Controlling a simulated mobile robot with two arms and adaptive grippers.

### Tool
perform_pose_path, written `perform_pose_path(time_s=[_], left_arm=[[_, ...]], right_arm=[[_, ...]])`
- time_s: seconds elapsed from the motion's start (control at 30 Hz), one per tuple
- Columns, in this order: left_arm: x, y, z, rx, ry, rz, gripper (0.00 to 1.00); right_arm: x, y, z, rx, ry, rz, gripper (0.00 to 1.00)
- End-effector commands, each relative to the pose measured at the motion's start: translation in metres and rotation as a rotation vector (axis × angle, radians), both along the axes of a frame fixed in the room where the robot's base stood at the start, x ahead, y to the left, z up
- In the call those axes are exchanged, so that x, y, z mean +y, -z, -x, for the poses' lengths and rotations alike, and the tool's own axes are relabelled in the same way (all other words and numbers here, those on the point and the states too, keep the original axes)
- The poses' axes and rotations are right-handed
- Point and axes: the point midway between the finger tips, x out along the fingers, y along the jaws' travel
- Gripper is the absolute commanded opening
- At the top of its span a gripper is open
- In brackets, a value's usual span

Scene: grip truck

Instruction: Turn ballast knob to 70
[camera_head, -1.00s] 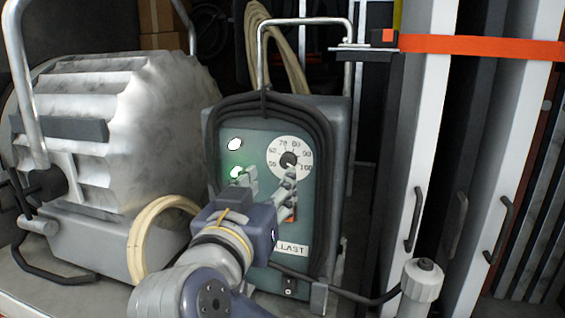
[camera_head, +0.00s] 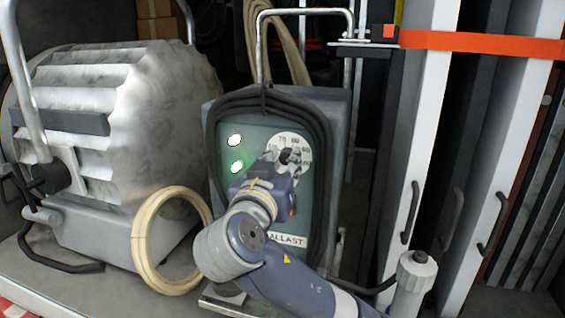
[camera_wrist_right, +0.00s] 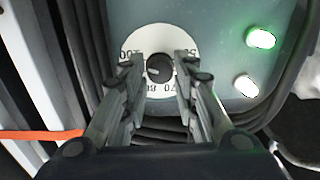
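The grey-green ballast box (camera_head: 228,184) stands in the middle of the head view. Its round white dial (camera_head: 302,143) carries numbers and a dark central knob (camera_head: 288,156), partly covered by my right gripper (camera_head: 280,153). In the right wrist view the dial (camera_wrist_right: 158,38) appears upside down, with the dark knob (camera_wrist_right: 159,69) at its centre. My right gripper (camera_wrist_right: 160,62) is open there, one finger on each side of the knob, with visible gaps. The pointer's exact reading is too small to tell. My left gripper is out of view.
Two lit lamps, an upper one (camera_head: 234,140) and a lower green one (camera_head: 237,166), sit left of the dial. Black cable (camera_head: 323,190) wraps the box. A large ribbed lamp housing (camera_head: 150,110) stands left, with a cream coil (camera_head: 140,235). White panels (camera_head: 425,120) stand right.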

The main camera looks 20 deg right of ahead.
Motion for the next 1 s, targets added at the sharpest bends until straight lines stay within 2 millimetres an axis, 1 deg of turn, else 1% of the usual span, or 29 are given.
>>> perform_pose_path(time_s=[0.03, 0.07, 0.37, 0.57, 0.77, 1.0], left_arm=[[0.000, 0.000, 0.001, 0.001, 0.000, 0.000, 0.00], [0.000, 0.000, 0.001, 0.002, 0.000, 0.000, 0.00], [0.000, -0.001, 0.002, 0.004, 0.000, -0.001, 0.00], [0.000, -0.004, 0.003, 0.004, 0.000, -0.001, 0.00], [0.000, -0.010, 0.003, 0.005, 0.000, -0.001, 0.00], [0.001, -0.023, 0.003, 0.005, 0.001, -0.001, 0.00]], right_arm=[[0.000, 0.000, 0.000, 0.000, 0.000, 0.000, 0.07], [0.000, 0.000, 0.000, 0.000, 0.000, 0.000, 0.00], [0.000, -0.001, 0.000, 0.005, 0.000, 0.010, 0.00], [0.001, -0.002, 0.000, 0.044, -0.001, 0.068, 0.00], [0.001, -0.003, 0.000, 0.125, -0.001, 0.185, 0.00], [0.001, -0.004, 0.000, 0.251, -0.001, 0.372, 0.00]])
